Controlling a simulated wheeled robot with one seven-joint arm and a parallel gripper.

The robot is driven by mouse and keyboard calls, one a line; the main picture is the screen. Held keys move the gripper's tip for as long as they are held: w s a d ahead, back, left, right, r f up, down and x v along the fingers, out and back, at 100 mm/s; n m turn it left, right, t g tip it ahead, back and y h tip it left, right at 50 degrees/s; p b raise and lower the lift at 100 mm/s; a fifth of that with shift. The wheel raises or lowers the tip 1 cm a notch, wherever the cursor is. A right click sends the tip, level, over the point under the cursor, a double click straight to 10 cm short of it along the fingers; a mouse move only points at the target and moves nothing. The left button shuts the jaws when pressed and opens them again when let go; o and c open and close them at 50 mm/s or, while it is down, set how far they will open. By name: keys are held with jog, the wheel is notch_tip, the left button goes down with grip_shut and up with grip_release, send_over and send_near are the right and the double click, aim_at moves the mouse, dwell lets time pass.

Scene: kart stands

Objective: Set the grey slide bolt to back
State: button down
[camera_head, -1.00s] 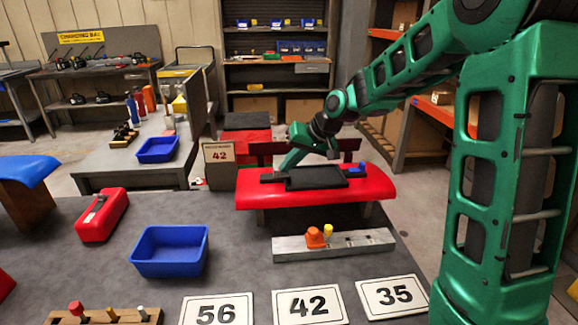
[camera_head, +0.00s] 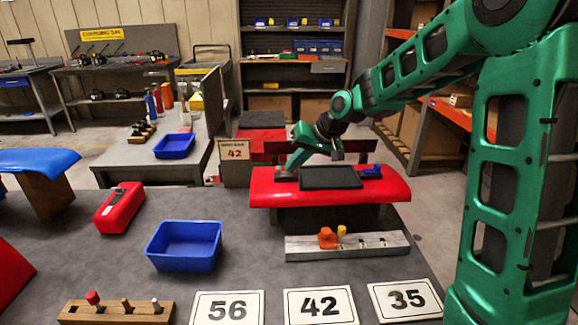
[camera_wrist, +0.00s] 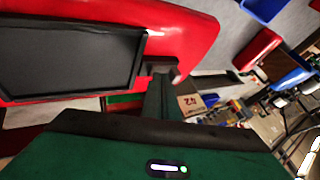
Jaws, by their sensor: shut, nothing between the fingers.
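The red kart body (camera_head: 395,190) carries a black panel (camera_head: 330,178) on top. A small dark grey block (camera_head: 283,176), probably the slide bolt, sits at the panel's left end. In the wrist view the dark grey block (camera_wrist: 172,66) is beside the panel (camera_wrist: 70,62), near the red edge. My gripper (camera_head: 289,168) points down at this block, shut and empty. In the wrist view its fingers (camera_wrist: 160,80) reach up to the block and partly cover it. I cannot tell whether they touch it.
A blue block (camera_head: 371,171) is at the panel's right.

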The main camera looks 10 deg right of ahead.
jog(key=d, duration=0.2)
jog(key=d+r, duration=0.1)
jog(key=shift+s+d, duration=0.2)
jog(key=shift+s, duration=0.15)
jog(key=v, duration=0.8)
jog(key=shift+s+r, duration=0.25)
jog(key=shift+s, duration=0.05)
jog(key=s+d+f+m+g+h, duration=0.1)
jog(key=s+d, duration=0.4)
jog(key=s, duration=0.7)
jog(key=s+d+f+m+g+h, duration=0.2)
jog(key=s+d+f+m+g, duration=0.1)
jog(key=s, duration=1)
jog(key=s+d+f+m+g+h, duration=0.1)
jog(key=s+d+f, duration=0.4)
jog(key=s, duration=0.7)
jog(key=shift+s+d+f+m+g+h, duration=0.3)
jog(key=shift+d+m+g, duration=0.1)
jog(key=shift+d, duration=0.45)
jog(key=shift+w+f, duration=0.2)
jog(key=shift+w, duration=0.5)
